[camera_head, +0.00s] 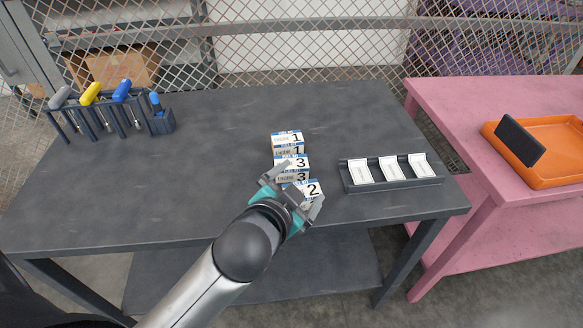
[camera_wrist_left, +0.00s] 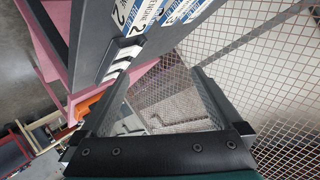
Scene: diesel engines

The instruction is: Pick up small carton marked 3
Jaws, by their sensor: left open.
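The small carton marked 3 (camera_head: 293,167) stands on the dark grey table (camera_head: 215,130), in the middle of a row of small white and blue cartons. The carton marked 1 (camera_head: 287,141) is behind it, and the carton marked 2 (camera_head: 313,189) is in front to the right. My left gripper (camera_head: 292,190) is open, over the front of the row, its fingers partly covering cartons 3 and 2. In the left wrist view, the open fingers (camera_wrist_left: 155,95) have nothing between them, and the carton marked 2 (camera_wrist_left: 124,14) shows at the top. My right gripper is not in view.
A dark tray (camera_head: 392,185) with several white cards lies right of the cartons. A tool rack (camera_head: 98,108) with several screwdrivers stands at the back left. A pink table (camera_head: 480,120) with an orange tray (camera_head: 550,178) is on the right. A wire fence (camera_head: 330,40) runs behind.

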